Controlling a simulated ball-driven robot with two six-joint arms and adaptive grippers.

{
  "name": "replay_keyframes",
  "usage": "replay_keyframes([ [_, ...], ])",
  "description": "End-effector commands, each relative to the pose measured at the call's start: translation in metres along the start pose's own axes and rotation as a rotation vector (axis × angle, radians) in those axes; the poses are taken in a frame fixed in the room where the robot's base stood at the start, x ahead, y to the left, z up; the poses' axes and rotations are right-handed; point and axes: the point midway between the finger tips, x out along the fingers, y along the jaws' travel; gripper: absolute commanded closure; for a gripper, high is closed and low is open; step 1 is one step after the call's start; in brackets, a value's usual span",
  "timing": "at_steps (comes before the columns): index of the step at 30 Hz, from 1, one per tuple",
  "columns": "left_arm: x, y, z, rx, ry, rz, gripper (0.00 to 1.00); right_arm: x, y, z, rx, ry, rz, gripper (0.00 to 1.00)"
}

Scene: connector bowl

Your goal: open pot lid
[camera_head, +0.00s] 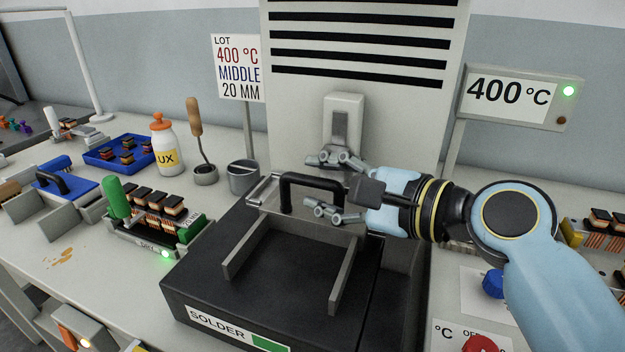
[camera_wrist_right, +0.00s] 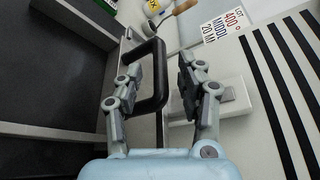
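The solder pot (camera_head: 200,290) is a dark box with a SOLDER label, at the centre of the head view. A flat lid plate (camera_head: 262,192) with a black arched handle (camera_head: 286,195) is at the back of its top. My right gripper (camera_head: 332,186) reaches in from the right with its fingers on either side of the handle. In the right wrist view the handle (camera_wrist_right: 160,75) lies between the fingers of the gripper (camera_wrist_right: 160,75), with a gap towards the right finger, so it is open. My left gripper is not in view.
A green-handled fixture with coils (camera_head: 155,220) stands left of the pot. A flux bottle (camera_head: 165,145), a wood-handled brush (camera_head: 197,130) and a grey cup (camera_head: 243,177) stand behind it. A vented panel (camera_head: 400,120) rises behind the pot. A 400 °C display (camera_head: 515,95) is at right.

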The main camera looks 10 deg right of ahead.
Motion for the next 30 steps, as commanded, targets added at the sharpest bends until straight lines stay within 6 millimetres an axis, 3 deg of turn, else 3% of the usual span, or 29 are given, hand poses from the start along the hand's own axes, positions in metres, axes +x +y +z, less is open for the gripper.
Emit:
replay_keyframes([
  [6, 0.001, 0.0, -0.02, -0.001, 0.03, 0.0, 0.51, 0.022, 0.0, 0.0, 0.0, 0.001, -0.001, 0.62],
  [15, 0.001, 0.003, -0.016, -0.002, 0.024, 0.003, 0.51, 0.025, 0.0, 0.0, -0.001, 0.001, 0.0, 0.62],
  [24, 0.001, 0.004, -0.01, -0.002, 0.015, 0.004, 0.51, 0.025, 0.0, -0.001, -0.001, 0.001, 0.0, 1.0],
  [30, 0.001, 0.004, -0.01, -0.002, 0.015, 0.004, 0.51, 0.025, 0.0, -0.001, -0.001, 0.001, 0.0, 1.0],
])
